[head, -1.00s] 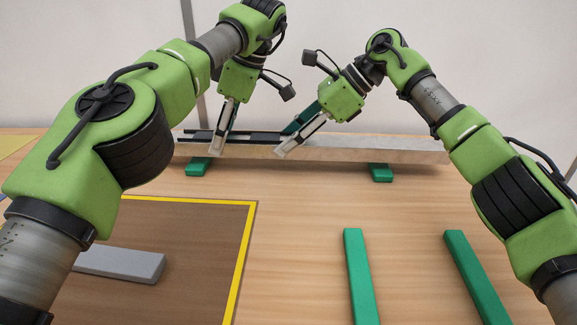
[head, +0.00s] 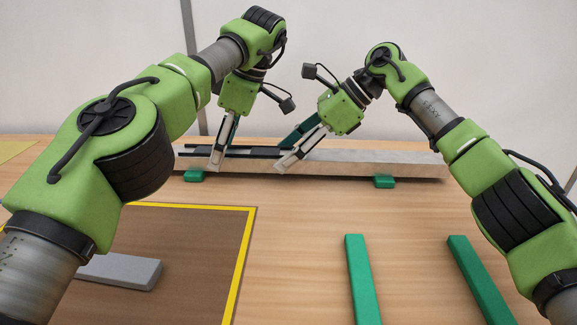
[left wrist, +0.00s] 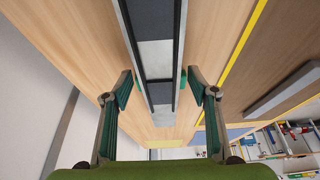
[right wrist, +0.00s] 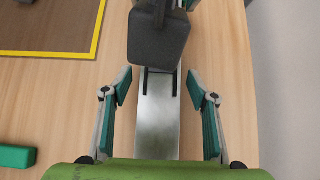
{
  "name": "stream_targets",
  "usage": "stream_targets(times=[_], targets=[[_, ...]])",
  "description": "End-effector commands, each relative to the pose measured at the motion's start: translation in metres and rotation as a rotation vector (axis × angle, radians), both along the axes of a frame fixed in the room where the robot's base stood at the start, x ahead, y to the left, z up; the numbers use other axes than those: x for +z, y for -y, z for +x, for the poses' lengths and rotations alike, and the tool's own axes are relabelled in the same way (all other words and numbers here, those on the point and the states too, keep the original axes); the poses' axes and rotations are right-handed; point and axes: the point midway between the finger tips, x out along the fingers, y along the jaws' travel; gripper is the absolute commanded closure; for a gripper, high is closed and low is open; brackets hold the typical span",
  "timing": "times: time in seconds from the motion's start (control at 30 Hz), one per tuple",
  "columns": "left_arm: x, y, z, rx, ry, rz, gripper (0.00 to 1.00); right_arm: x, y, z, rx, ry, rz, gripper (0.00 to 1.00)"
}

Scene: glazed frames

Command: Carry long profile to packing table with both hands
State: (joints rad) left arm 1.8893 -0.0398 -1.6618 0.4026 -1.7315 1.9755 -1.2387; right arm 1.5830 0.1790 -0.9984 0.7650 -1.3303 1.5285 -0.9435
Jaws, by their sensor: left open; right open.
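The long profile (head: 400,163) is a light metal bar with black strips on its upper face. It lies left to right near the far side of the table, on two green blocks (head: 384,182). My left gripper (head: 218,158) is open over its left part. In the left wrist view the open fingers (left wrist: 163,90) stand on either side of the profile (left wrist: 155,60). My right gripper (head: 290,156) is open near the profile's middle. In the right wrist view its open fingers (right wrist: 160,90) stand either side of the bar (right wrist: 158,125). Contact with the bar cannot be told.
A brown area with a yellow border (head: 245,245) lies at the front left, with a grey bar (head: 120,271) on it. Two long green bars (head: 361,280) lie at the front right. A pale wall stands behind the table. The table's middle is clear.

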Motion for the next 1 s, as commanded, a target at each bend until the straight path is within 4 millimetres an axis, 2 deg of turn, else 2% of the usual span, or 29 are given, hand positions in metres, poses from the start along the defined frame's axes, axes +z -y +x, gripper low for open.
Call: stream_targets(times=[0.27, 1.0], targets=[[0.030, 0.000, 0.000, 0.000, 0.001, 0.000, 0.46, 0.030, 0.000, 0.000, 0.000, 0.000, 0.000, 0.46], [0.129, 0.000, 0.000, 0.000, 0.000, 0.000, 0.46, 0.129, 0.000, 0.000, 0.000, 0.000, 0.000, 0.46]])
